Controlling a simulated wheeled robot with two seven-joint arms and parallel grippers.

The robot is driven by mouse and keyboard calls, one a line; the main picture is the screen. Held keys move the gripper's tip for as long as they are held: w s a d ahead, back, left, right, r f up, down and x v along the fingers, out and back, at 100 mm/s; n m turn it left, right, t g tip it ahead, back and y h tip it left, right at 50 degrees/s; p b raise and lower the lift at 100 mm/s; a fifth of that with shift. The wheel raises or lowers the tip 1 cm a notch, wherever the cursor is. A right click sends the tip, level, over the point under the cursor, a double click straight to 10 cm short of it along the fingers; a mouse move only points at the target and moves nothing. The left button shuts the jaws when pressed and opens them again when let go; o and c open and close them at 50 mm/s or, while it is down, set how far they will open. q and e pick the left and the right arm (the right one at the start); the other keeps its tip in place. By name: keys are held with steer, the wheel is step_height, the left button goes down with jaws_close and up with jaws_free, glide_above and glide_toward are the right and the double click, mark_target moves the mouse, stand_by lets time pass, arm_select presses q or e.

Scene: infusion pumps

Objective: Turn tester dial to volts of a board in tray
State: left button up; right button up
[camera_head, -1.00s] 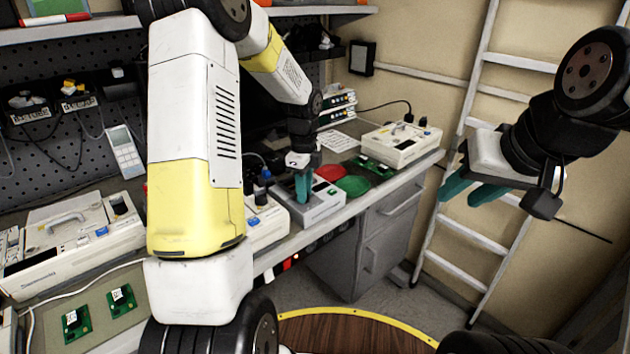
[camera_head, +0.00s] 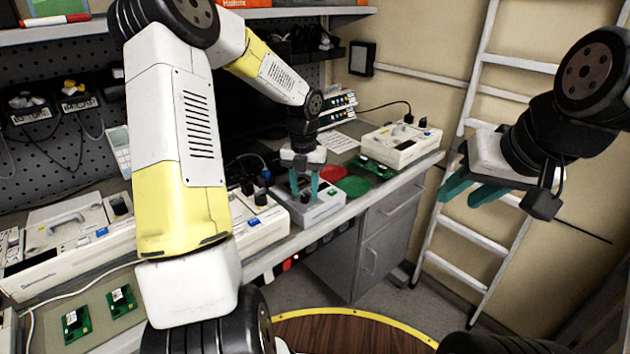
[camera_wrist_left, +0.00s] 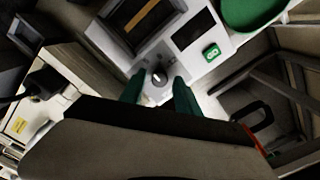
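The tester (camera_head: 322,208) is a light grey box on the bench, below my left gripper (camera_head: 304,192). In the left wrist view its top face (camera_wrist_left: 183,62) shows a dark dial with a white mark (camera_wrist_left: 158,76), a dark screen (camera_wrist_left: 193,28), and a green square with a white symbol (camera_wrist_left: 211,53). My left gripper (camera_wrist_left: 159,84) is open, its teal fingertips on either side of the dial with gaps visible. Contact cannot be told. A red tray (camera_head: 331,172) and a green tray (camera_head: 353,186) lie behind the tester. My right gripper (camera_head: 474,188) is open and empty, away from the bench.
Green boards (camera_head: 76,323) lie on a mat at the lower left, and others (camera_head: 376,167) lie behind the trays. White pumps stand at left (camera_head: 70,250), just left of the tester (camera_head: 258,228), and at the right end (camera_head: 402,143). A ladder (camera_head: 487,95) leans at right.

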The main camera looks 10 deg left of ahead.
arm_select(q)
steer(key=shift+r, duration=3.45)
steer(key=shift+c, duration=0.2)
